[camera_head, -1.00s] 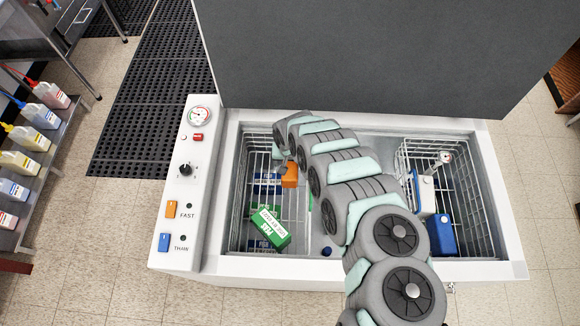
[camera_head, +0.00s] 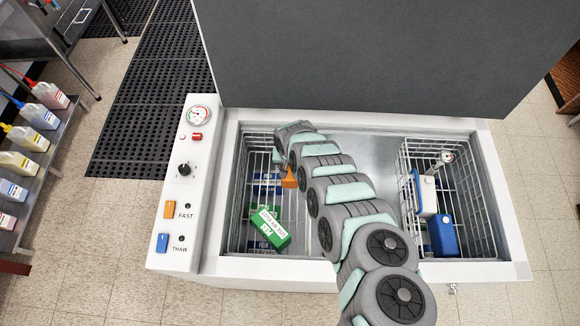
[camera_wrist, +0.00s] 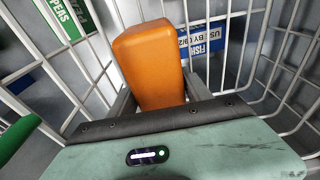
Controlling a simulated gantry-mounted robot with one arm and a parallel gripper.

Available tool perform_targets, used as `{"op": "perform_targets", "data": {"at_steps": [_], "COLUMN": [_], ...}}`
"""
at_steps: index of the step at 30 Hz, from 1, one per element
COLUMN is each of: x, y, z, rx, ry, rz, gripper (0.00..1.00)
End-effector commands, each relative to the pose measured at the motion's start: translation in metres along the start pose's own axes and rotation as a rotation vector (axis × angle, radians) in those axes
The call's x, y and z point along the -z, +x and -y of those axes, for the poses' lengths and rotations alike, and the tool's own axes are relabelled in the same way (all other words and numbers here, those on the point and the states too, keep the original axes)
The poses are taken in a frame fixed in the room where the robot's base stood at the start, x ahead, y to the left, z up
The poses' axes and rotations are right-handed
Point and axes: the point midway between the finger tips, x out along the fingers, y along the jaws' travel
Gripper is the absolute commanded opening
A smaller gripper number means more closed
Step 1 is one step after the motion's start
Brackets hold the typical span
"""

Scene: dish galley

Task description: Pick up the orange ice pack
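The orange ice pack (camera_wrist: 152,62) fills the middle of the wrist view, a rounded block between my gripper's two fingers. In the head view only a small part of the ice pack (camera_head: 289,179) shows beside my arm, inside the left wire basket (camera_head: 235,215). My gripper (camera_wrist: 158,85) has one grey finger along each side of the pack. Their tips look close against its sides, but whether they press on it cannot be told. In the head view my arm hides the gripper.
A green peas box (camera_head: 270,229) lies tilted in the left basket, with blue fish boxes (camera_head: 266,184) below. The wire walls are close around my gripper. The chest lid (camera_head: 370,55) stands open.

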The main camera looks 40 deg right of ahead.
Motion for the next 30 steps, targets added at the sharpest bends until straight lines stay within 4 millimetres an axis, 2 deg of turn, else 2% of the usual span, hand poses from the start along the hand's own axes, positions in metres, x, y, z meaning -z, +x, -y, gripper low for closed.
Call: {"op": "perform_targets", "data": {"at_steps": [2, 20, 30], "x": [0.0000, -0.0002, 0.0001], "y": [0.0000, 0.0000, -0.0003], "z": [0.0000, 0.0000, 0.0000], "rx": [0.000, 0.000, 0.000], "ry": [0.000, 0.000, 0.000], "rz": [0.000, 0.001, 0.000], "gripper": [0.50, 0.00, 0.00]}}
